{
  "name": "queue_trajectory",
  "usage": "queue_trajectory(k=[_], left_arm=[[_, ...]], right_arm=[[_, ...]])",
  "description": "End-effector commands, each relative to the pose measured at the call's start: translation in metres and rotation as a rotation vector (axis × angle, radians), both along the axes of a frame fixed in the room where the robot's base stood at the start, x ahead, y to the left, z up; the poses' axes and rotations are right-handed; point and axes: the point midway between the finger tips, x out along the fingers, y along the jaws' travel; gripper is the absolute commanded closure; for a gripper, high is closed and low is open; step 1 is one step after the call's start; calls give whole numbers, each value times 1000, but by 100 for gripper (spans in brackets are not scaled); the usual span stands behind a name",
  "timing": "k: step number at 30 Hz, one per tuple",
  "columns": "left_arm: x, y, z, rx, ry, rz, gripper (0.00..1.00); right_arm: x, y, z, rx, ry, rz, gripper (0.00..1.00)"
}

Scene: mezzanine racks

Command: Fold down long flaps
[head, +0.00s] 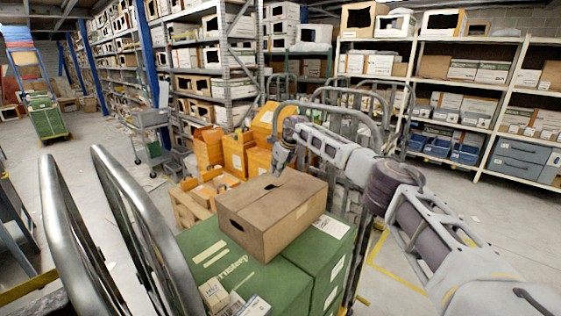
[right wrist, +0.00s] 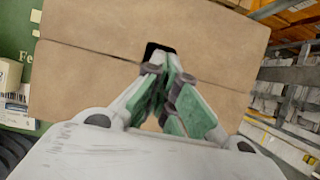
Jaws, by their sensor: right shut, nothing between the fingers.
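A brown cardboard box (head: 268,213) sits on green boxes in the middle of the head view. Its two long flaps lie about flat over the top and meet along a thin seam. The box top (right wrist: 95,75) also fills much of the right wrist view, with a small dark opening at the seam by the fingertips. My right gripper (head: 281,168) is shut and empty, pointing down at the far edge of the box top. Its green-padded fingers show in the right wrist view (right wrist: 168,72); I cannot tell whether they touch the cardboard. My left gripper is out of view.
Green boxes (head: 232,268) with labels and small white packets (head: 214,295) support and flank the brown box. Metal cart rails (head: 130,215) stand at the left and behind. Orange boxes (head: 208,150) sit beyond. Racks line the back; open floor lies to the right.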

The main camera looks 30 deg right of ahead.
Motion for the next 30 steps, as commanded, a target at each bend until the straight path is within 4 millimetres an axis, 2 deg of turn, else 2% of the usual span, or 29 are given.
queue_trajectory(k=[3,13,30], left_arm=[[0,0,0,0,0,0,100],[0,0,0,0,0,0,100],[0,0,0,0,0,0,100]], right_arm=[[-5,-3,15,1,-4,0,100],[-18,-8,45,2,-3,-1,100],[-21,-9,51,1,-2,0,100]])
